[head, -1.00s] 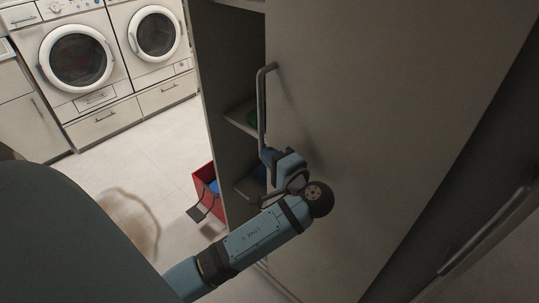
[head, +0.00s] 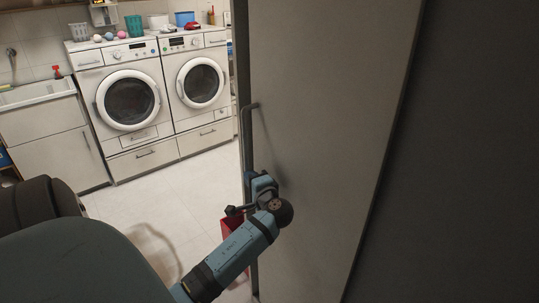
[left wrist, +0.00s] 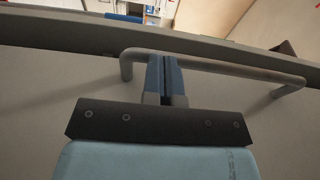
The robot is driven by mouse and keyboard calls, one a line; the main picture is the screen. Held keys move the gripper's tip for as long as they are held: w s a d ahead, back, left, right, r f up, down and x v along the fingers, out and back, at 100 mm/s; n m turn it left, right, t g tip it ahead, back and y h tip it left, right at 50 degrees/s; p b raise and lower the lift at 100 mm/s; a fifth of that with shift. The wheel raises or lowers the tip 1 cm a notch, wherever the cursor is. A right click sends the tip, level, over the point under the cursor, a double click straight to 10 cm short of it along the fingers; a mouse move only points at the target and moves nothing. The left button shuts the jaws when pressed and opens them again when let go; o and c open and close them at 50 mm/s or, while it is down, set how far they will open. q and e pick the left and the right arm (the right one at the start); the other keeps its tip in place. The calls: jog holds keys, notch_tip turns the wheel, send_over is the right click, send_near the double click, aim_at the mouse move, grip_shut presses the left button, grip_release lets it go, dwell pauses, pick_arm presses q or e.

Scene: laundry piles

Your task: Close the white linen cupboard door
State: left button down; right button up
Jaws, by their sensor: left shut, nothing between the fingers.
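The white cupboard door (head: 325,130) fills the middle right of the head view, and its inner shelves are out of sight. Its grey bar handle (head: 246,135) runs upright near the door's left edge. My left gripper (head: 256,182) is at the lower part of the handle, in front of the door. In the left wrist view, the gripper's blue fingers (left wrist: 164,76) are shut together with nothing between them. Their tips overlap the handle bar (left wrist: 240,70) near one end; I cannot tell whether they touch it. My right gripper is not in view.
Two white washing machines (head: 130,100) stand at the back left, beside a cabinet with a sink (head: 36,92). A red box (head: 233,228) is on the floor, partly hidden by my left arm. The pale floor (head: 165,190) between is largely clear. A dark surface (head: 460,150) fills the right.

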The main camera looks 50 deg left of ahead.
pick_arm(q)
jog(key=x, duration=0.3)
jog(key=s+x, duration=0.1)
jog(key=x, duration=0.1)
jog(key=shift+a+r, duration=0.2)
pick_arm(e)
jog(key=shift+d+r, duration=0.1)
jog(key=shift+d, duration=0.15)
pick_arm(q)
jog(key=shift+r, duration=0.15)
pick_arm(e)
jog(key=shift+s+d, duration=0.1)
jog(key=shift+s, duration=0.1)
